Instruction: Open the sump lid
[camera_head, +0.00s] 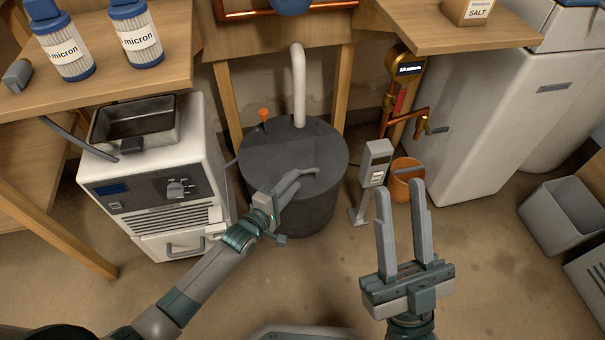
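The sump (300,212) is a dark grey round tub on the floor. Its flat grey lid (290,148) lies on top and looks closed. A small light grey handle (311,171) seems to show near the lid's front right. My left gripper (296,178) is over the front of the lid, with its fingertips at or close to this handle. Its fingers look close together, but I cannot tell whether they grip the handle. My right gripper (399,200) is open and empty, fingers pointing away from me, to the right of the sump.
A white pipe (299,85) rises at the back of the lid, with an orange-topped piece (264,115) beside it. A white machine (160,185) stands left. A grey switch post (374,165) and copper-coloured bucket (405,182) stand right. Wooden counters (100,45) overhang the back.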

